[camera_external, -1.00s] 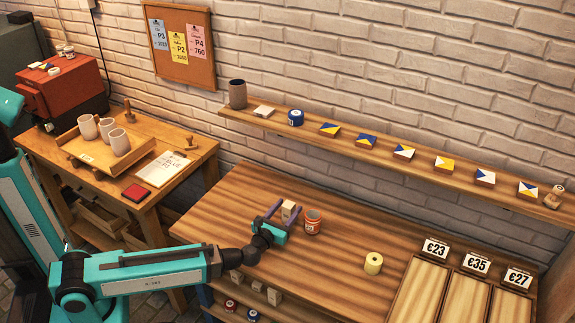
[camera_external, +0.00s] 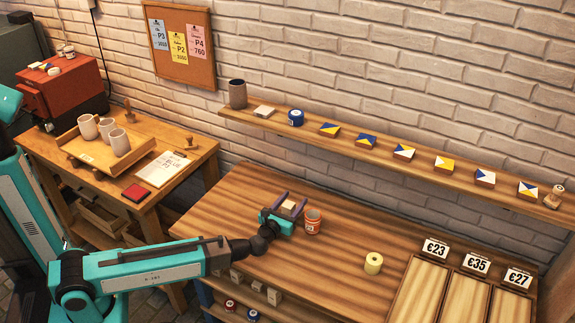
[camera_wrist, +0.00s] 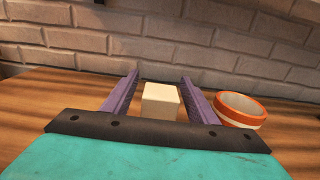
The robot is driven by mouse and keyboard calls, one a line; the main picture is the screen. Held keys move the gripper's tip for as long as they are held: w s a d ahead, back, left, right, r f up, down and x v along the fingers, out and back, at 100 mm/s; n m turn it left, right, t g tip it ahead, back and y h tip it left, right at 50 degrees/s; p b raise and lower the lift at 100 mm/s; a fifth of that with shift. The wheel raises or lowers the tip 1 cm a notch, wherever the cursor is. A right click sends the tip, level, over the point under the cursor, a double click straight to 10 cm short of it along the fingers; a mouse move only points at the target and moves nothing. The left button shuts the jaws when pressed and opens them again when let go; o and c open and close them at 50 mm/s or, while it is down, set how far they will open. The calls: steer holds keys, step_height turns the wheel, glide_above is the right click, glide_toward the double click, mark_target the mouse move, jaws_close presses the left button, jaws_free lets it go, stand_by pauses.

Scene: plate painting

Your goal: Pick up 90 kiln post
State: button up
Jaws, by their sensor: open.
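A pale cream block, which I take for the kiln post (camera_external: 289,205), stands upright on the wooden bench. In the wrist view the post (camera_wrist: 161,101) sits between my two purple fingers, with a gap visible on each side. My gripper (camera_external: 290,201) is open around it, and its fingertips in the wrist view (camera_wrist: 161,76) reach past the post. The lower part of the post is hidden by my gripper's body. Any number on the post cannot be read.
An orange-and-white jar (camera_external: 312,222) stands just right of my right finger; in the wrist view it is an orange ring shape (camera_wrist: 240,109). A yellow roll (camera_external: 373,263) stands further right. A shelf (camera_external: 262,122) with tiles runs along the wall behind.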

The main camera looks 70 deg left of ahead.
steer(key=shift+w+a, duration=0.2)
steer(key=shift+w, duration=0.05)
stand_by(0.4)
steer(key=c, duration=1.3)
steer(key=shift+r, duration=0.15)
steer(key=shift+c, duration=0.2)
step_height(320, 180, up, 10)
steer(key=shift+p, duration=0.4)
